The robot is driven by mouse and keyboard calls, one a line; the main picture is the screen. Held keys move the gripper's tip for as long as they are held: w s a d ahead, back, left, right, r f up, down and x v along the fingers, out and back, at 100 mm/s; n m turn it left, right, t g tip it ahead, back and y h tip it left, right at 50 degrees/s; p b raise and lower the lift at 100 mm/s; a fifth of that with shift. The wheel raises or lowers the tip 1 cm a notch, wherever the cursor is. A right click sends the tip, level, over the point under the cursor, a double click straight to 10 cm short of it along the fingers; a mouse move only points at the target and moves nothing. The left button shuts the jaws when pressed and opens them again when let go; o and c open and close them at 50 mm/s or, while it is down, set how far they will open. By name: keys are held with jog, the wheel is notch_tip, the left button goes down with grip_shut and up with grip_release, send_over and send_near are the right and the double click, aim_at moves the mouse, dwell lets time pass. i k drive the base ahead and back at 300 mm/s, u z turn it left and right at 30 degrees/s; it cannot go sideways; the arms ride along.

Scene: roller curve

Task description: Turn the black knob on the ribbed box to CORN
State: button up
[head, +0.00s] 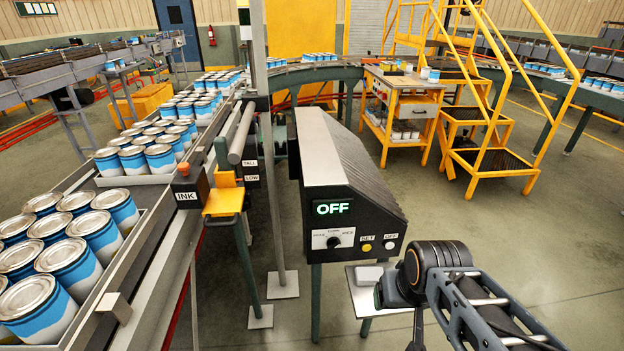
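The ribbed box (347,180) stands on posts in the middle of the head view, with a pale top and dark ribbed side. Its black front panel has a lit display (332,208) reading OFF. Below the display, a small black knob (333,242) sits on a white dial plate (318,239). The lettering around the knob is too small to read surely, and its pointing direction cannot be told. A yellow button (366,247) marked SET and a white button (389,245) marked OFF are right of it.
A conveyor with blue-and-white cans (68,265) runs along the left. An orange bracket (223,202) and an INK box (187,190) stand between it and the ribbed box. A yellow workbench (408,110) and yellow stairs (490,130) are behind. Floor at right is open.

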aim_at(333, 243)
jog(key=k, duration=0.5)
jog(key=u, duration=0.85)
jog(key=i, duration=0.15)
jog(key=u, duration=0.2)
